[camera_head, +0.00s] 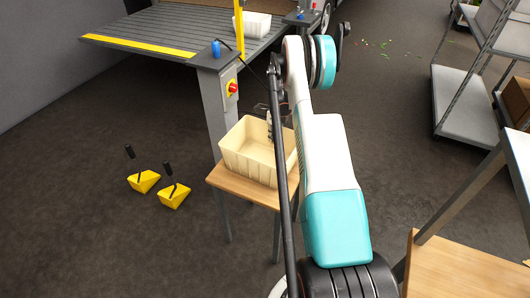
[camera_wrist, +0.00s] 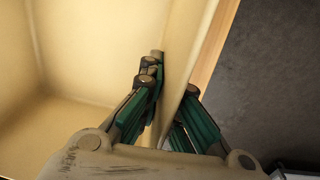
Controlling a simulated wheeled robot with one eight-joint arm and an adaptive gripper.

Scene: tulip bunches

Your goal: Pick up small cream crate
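The small cream crate (camera_head: 243,167) is an empty, open-topped box standing upright on a small wooden stand (camera_head: 226,186). My gripper (camera_head: 270,126) is at its right side, partly hidden behind my arm in the head view. In the wrist view, my gripper (camera_wrist: 174,88) straddles one crate wall (camera_wrist: 180,45), with one green-padded finger inside and the other outside. The fingers converge closely on the wall and appear to pinch it. The crate's interior (camera_wrist: 85,50) fills the left of the wrist view. My arm hides the crate's right end in the head view.
Behind stands a grey platform (camera_head: 145,30) with a yellow edge, a white crate (camera_head: 256,27) and a red button (camera_head: 233,88) on its post. Two yellow pedals (camera_head: 143,181) (camera_head: 174,196) lie left on the floor. A shelf rack (camera_head: 465,100) and wooden table (camera_head: 460,270) are at right.

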